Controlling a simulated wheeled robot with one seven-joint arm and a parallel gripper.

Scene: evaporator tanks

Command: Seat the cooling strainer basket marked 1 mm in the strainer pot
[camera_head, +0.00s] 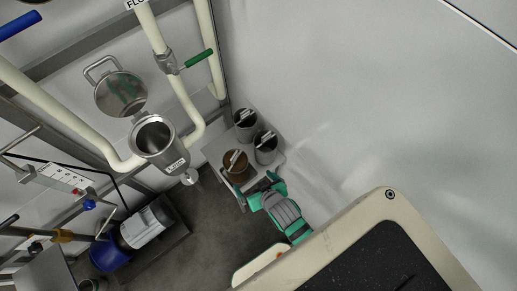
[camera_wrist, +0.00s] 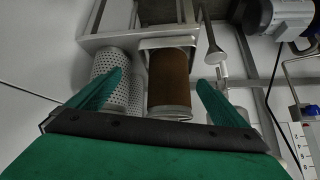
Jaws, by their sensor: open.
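The steel strainer pot (camera_head: 155,137) is open at the top and fixed to the pipework, its round lid (camera_head: 121,94) swung up behind it. Three strainer baskets with bar handles stand on a shelf. One is brown (camera_head: 236,167) and nearest my gripper; two are grey, one at the back (camera_head: 245,125) and one at the right (camera_head: 265,149). No 1 mm mark is readable. My gripper (camera_head: 256,184) is open and empty beside the brown basket. In the wrist view, the brown basket (camera_wrist: 171,85) shows between the spread fingers, and a perforated metal basket (camera_wrist: 108,65) is partly behind the left finger.
The grey shelf (camera_head: 213,152) is crowded by the baskets. A green-handled valve (camera_head: 198,58) and pale pipes (camera_head: 68,113) surround the pot. A blue-ended motor (camera_head: 108,252) sits low at left. A bare white wall (camera_head: 340,90) rises at right.

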